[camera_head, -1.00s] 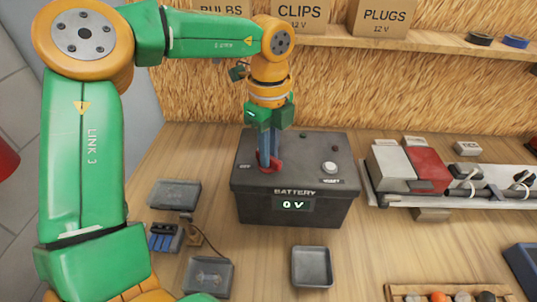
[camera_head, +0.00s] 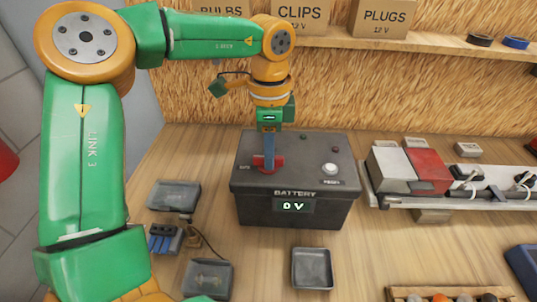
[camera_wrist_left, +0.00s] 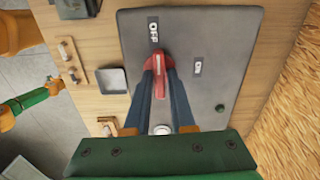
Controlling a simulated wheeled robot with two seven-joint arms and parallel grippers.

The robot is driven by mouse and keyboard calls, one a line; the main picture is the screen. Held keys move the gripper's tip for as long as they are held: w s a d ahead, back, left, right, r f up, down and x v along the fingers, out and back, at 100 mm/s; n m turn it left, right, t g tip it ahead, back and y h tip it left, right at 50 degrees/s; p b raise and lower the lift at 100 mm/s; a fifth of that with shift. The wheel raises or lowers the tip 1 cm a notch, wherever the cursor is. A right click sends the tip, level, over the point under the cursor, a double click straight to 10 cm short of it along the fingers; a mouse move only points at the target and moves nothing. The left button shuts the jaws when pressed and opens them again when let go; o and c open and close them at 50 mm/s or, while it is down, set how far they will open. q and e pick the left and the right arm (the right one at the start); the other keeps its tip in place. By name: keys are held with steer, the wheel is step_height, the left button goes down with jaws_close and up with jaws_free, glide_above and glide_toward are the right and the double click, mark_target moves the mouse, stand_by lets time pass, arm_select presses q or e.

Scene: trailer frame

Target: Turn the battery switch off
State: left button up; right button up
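The red battery switch handle (camera_head: 262,161) sits on top of the black battery box (camera_head: 260,188). It lies sideways, with one end towards the OFF label at its left. My left gripper (camera_head: 269,166) points down onto the handle. In the left wrist view the red handle (camera_wrist_left: 161,62) is between the two blue-grey fingertips, which close on its sides, and it points at the OFF label (camera_wrist_left: 153,31). The ON label (camera_wrist_left: 198,67) is off to the right. The battery display (camera_head: 293,206) reads 0 V. My right gripper is not in view.
A white round button (camera_head: 329,169) is on the box top at the right. Small trays (camera_head: 312,268) and a blue connector block (camera_head: 163,239) lie in front and left. A rail with grey and red blocks (camera_head: 427,168) is at the right. A shelf with cardboard boxes hangs behind.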

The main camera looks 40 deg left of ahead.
arm_select(q)
steer(key=o, duration=0.3)
steer(key=shift+w+f, duration=0.1)
steer(key=shift+o, duration=0.2)
step_height(320, 180, up, 6)
steer(key=p, duration=0.6)
steer(key=shift+r, duration=0.2)
steer(key=shift+f, duration=0.15)
